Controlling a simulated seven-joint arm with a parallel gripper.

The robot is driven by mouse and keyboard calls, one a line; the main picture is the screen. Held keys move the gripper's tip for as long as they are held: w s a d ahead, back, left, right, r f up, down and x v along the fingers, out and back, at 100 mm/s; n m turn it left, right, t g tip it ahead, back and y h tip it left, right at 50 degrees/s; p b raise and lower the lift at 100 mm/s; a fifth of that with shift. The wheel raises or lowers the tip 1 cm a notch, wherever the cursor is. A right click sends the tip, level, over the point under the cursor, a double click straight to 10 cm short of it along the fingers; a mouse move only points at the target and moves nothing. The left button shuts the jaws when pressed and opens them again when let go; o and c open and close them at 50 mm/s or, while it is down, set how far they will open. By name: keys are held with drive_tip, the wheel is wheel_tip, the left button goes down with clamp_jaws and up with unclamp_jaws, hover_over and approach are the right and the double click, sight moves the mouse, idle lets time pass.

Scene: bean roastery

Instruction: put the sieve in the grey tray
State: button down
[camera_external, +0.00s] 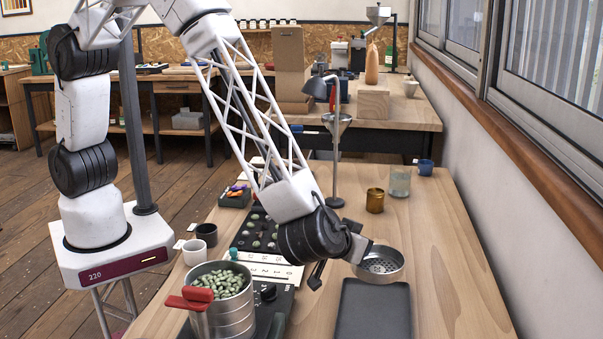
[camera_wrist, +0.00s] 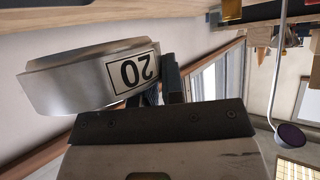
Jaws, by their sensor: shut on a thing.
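The sieve (camera_external: 382,267) is a round, shallow metal pan with a perforated bottom, behind the tray at the front right of the table. In the wrist view its metal side (camera_wrist: 75,80) shows a white label reading 20. My gripper (camera_external: 361,250) is shut on the sieve's left rim; in the wrist view the dark fingers (camera_wrist: 163,88) meet the wall beside the label. The sieve looks about level; I cannot tell whether it clears the table. The grey tray (camera_external: 373,312) is dark, shallow and empty, just in front of the sieve, cut off by the lower picture edge.
A metal canister of green beans (camera_external: 222,300) with a red handle stands front left. A brass cup (camera_external: 375,200), a glass jar (camera_external: 400,181) and a blue mug (camera_external: 425,167) stand behind the sieve. A lamp (camera_external: 335,130) rises behind. The table's right side is clear.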

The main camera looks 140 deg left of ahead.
drive_tip(key=shift+f, duration=0.25)
drive_tip(key=shift+f, duration=1.85)
drive_tip(key=shift+f, duration=0.7)
